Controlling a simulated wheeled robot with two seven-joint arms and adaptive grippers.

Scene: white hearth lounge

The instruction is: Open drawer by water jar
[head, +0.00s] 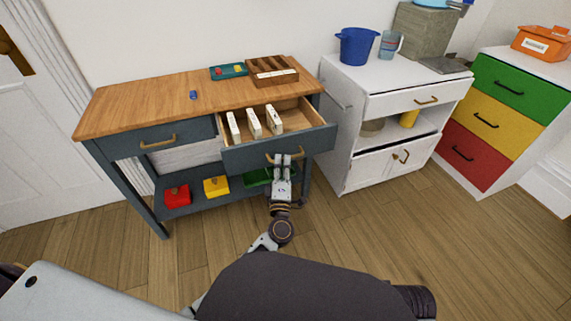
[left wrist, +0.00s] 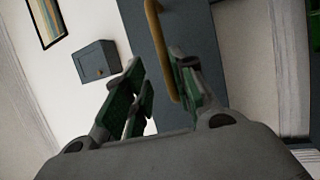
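The blue and wood sideboard (head: 150,100) has its right drawer (head: 285,148) pulled out, with several white upright blocks inside. My left gripper (head: 283,158) is at that drawer's brass handle. In the left wrist view its fingers (left wrist: 160,85) are spread apart, with the handle (left wrist: 158,40) between them, close to the right finger; whether it touches is unclear. A translucent blue-grey jug (head: 390,44), possibly the water jar, stands on the white cabinet (head: 345,85) beside a blue pot (head: 357,46). My right gripper is not in view.
The sideboard's left drawer (head: 155,138) is shut. Red (head: 177,196), yellow (head: 216,187) and green boxes sit on its lower shelf. A green, yellow and red chest (head: 500,120) stands at the right. The wooden floor (head: 400,225) in front is clear.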

